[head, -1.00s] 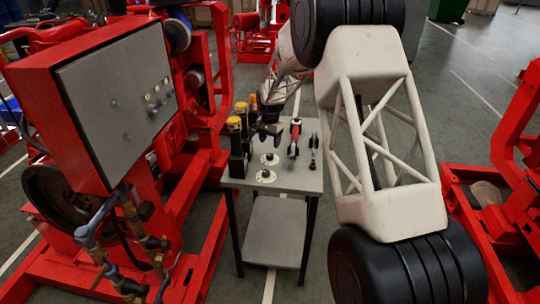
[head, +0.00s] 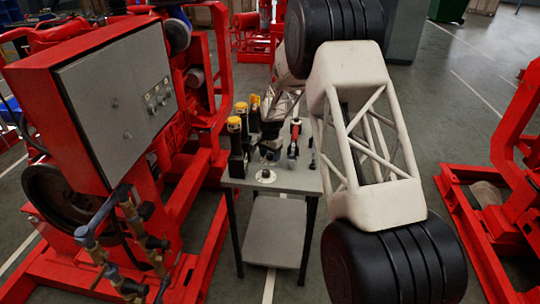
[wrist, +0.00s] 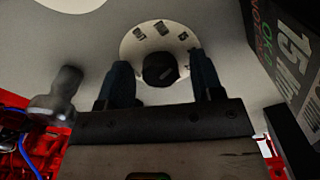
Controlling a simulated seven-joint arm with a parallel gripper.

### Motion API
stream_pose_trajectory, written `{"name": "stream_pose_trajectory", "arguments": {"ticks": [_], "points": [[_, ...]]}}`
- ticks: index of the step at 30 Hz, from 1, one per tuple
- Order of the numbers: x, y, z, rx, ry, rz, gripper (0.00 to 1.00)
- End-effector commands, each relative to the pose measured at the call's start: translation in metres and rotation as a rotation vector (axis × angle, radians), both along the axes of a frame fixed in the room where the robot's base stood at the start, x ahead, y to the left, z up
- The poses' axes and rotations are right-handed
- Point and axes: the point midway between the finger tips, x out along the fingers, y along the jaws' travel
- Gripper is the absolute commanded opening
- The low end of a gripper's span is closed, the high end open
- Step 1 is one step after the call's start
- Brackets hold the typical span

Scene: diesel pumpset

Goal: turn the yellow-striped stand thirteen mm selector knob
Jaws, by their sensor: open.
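A black round knob (wrist: 160,68) sits on a pale dial plate (wrist: 132,42) with dark lettering around its rim in the wrist view. My gripper (wrist: 159,64) is open, with one dark finger to each side of the knob. I cannot tell whether the fingers touch it. In the head view my gripper (head: 268,153) is low over the table's rear dial, largely hiding it. Black stands with yellow tops (head: 235,128) stand at the table's left side. No yellow stripe shows in the wrist view, so I cannot tell which stand this knob belongs to.
A black box with "15 M" lettering (wrist: 292,45) is close on the right in the wrist view; a blurred grey metal piece (wrist: 60,95) is at left. A second pale dial (head: 265,175) lies nearer on the grey table (head: 300,183). A red-handled tool (head: 294,140) stands at right.

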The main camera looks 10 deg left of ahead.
Motion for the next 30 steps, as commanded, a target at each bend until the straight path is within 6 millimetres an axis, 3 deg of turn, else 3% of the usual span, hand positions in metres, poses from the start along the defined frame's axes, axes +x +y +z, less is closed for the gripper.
{"name": "stream_pose_trajectory", "arguments": {"ticks": [4, 12, 14, 30], "points": [[0.0000, 0.0000, 0.0002, 0.000, 0.000, 0.000, 0.59], [0.0000, -0.0001, 0.0002, 0.000, 0.000, 0.000, 0.18], [0.0000, -0.0001, 0.0002, 0.000, 0.000, 0.000, 0.11], [-0.0004, -0.0002, 0.0006, 0.000, 0.000, 0.124, 0.11]]}}
